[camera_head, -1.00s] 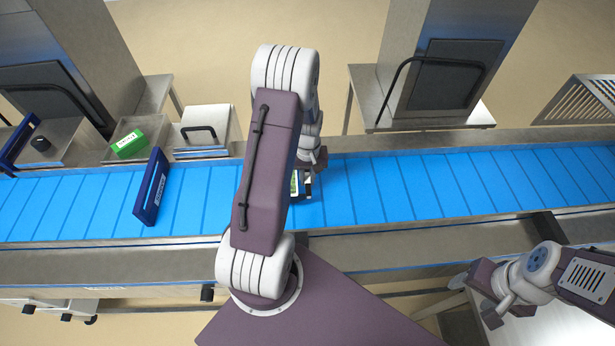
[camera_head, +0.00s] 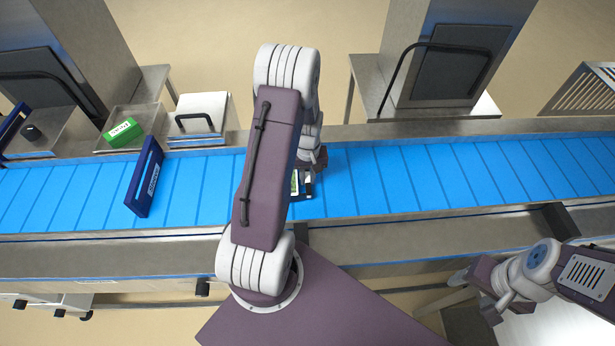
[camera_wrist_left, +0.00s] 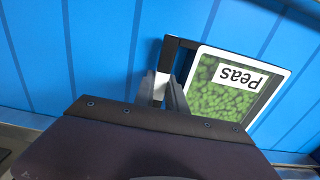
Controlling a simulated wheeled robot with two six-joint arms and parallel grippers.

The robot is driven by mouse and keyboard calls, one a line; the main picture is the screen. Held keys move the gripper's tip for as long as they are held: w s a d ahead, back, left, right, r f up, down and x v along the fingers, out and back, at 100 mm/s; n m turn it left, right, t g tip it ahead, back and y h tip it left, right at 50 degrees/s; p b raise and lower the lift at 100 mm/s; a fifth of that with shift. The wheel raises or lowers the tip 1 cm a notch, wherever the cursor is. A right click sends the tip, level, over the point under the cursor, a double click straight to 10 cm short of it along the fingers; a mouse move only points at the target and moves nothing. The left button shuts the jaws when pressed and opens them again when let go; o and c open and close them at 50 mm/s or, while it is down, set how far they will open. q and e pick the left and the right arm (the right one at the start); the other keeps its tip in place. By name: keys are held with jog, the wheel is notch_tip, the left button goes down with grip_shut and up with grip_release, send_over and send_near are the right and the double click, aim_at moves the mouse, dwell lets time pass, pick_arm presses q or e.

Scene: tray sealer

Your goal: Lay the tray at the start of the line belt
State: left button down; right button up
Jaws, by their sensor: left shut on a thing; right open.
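The tray (camera_wrist_left: 284,88) has a dark rim and a pale-edged top showing green peas and a white "Peas" label. In the head view only a small part of the tray (camera_head: 295,187) shows beside my arm. My left gripper (camera_wrist_left: 172,88) is shut on the tray's dark edge; in the head view my arm mostly hides this gripper (camera_head: 309,186). Whether the tray touches the belt I cannot tell. My right gripper (camera_head: 466,284) is open and empty at the lower right, off the belt.
A dark blue guide plate (camera_head: 145,177) stands across the belt to the left, and another (camera_head: 14,126) is at the far left. A green box (camera_head: 122,132) sits in a metal bin behind the belt. Steel machine housings (camera_head: 452,60) stand behind. The belt right of my arm is clear.

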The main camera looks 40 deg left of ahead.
dwell(0.3)
dwell(0.5)
pick_arm(q)
jog(key=c, duration=1.3)
grip_release()
jog(key=c, duration=0.3)
jog(key=shift+r, duration=0.1)
notch_tip(320, 180, up, 7)
jog(key=p, duration=0.6)
